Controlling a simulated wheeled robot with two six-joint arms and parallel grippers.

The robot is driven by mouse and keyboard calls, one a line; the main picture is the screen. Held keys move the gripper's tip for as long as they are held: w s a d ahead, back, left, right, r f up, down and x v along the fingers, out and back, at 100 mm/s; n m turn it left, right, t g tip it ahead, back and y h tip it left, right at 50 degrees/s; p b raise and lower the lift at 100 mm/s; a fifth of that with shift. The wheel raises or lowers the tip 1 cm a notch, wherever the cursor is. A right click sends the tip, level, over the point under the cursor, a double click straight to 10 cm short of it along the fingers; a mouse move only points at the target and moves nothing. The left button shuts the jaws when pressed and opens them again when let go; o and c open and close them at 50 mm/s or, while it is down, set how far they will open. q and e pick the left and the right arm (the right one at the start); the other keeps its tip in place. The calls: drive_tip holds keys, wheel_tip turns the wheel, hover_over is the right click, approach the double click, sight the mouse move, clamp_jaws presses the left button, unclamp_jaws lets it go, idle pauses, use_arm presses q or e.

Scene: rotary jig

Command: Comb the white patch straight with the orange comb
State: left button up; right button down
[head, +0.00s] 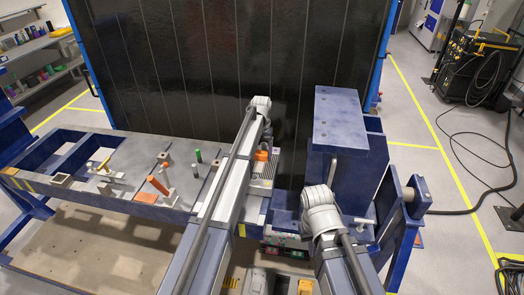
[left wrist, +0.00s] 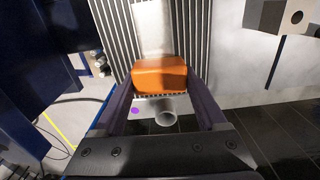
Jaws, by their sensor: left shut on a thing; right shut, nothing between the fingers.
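The orange comb (left wrist: 160,75) is between the fingers of my left gripper (left wrist: 163,98), which is shut on it. In the head view the comb (head: 262,155) shows as a small orange block beside my left arm. The white patch (left wrist: 152,28) is a pale strip on a grey ribbed plate (left wrist: 192,35), directly above the comb in the wrist view. I cannot tell if the teeth touch it. My right gripper (head: 322,198) is shut and empty near the blue block; its fingers are hard to make out.
A tall blue block (head: 340,120) stands right of the ribbed plate. A bench (head: 130,175) at left carries several small parts and upright pegs. A pale tube end (left wrist: 167,115) shows below the comb. A dark panel (head: 215,60) stands behind.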

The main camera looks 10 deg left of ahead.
sight(257, 173)
use_arm(q)
drive_tip(key=shift+s, duration=0.8)
drive_tip(key=shift+s, duration=0.1)
drive_tip(key=shift+s, duration=1.55)
drive_tip(key=shift+s, duration=1.8)
